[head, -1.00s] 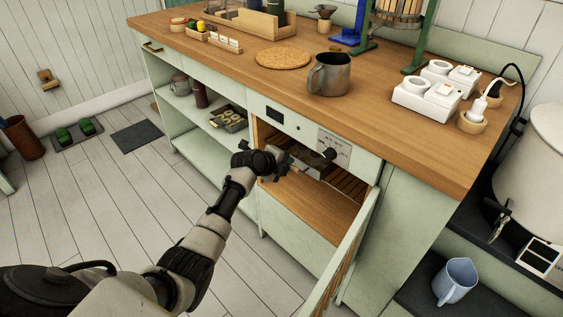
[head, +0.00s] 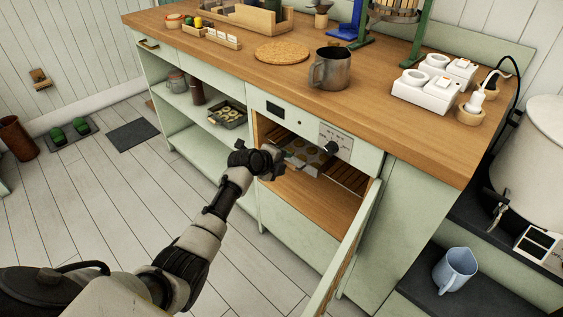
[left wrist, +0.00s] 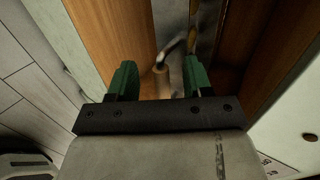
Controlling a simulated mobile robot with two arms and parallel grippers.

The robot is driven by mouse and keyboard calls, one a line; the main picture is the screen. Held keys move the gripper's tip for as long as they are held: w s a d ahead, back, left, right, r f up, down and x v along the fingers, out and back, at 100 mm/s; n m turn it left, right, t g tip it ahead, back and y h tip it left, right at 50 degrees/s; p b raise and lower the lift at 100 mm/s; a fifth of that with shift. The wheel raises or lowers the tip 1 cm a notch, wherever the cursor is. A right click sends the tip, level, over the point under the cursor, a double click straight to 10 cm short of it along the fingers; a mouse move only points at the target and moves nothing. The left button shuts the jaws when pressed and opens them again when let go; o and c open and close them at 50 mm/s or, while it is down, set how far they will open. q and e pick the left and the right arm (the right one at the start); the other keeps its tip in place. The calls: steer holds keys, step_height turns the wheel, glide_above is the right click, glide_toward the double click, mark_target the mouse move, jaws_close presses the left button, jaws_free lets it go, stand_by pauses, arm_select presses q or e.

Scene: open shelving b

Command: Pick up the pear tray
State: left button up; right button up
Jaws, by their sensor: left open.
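A metal tray (head: 308,155) with pale round slices on it, which I take to be the pear tray, sits on a slatted rack inside the open cabinet. My left gripper (head: 274,160) is at the cabinet opening, just left of this tray. In the left wrist view its green fingers (left wrist: 160,82) are apart. A slim handle with a wooden grip (left wrist: 161,84) shows between them, joined by a bent metal piece to a metal surface beyond. I cannot tell whether the fingers touch it. My right gripper is not in view.
The cabinet door (head: 348,250) stands open on the right. Another tray (head: 229,124) with ring-shaped pieces lies on the open shelf to the left. A metal mug (head: 331,70) and a round cork mat (head: 282,52) are on the counter above.

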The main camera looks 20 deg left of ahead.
arm_select(q)
steer(key=shift+r, duration=0.1)
steer(key=p+v, duration=0.2)
steer(key=v, duration=0.8)
steer(key=shift+s+r, duration=0.2)
steer(key=shift+s, duration=0.1)
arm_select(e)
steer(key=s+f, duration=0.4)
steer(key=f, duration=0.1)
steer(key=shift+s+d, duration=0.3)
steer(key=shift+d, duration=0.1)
arm_select(q)
steer(key=shift+a, duration=0.1)
steer(key=shift+c, duration=0.4)
